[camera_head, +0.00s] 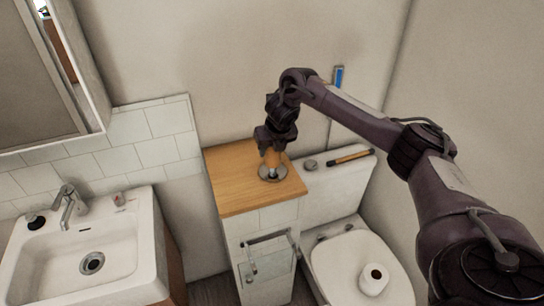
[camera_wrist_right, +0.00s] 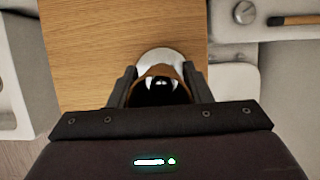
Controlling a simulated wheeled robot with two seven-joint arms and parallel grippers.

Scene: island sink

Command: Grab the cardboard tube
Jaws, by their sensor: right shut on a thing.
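The brown cardboard tube (camera_head: 271,158) stands on a round metallic base (camera_head: 272,174) on the wooden cabinet top. My right gripper (camera_head: 270,146) comes down on it from above and is shut on its upper part. In the right wrist view the tube (camera_wrist_right: 160,72) sits between the two dark fingers of the right gripper (camera_wrist_right: 158,88), one on each side. The tube's open end, dark inside, faces the camera. The gripper hides part of the tube. My left gripper is not in view.
The wooden cabinet top (camera_head: 233,172) is otherwise clear. A sink (camera_head: 67,262) with a tap is at the left. A toilet (camera_head: 335,262) is at the right, with a white roll (camera_head: 373,279) on its lid and a dark-and-orange stick (camera_head: 350,157) on its tank.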

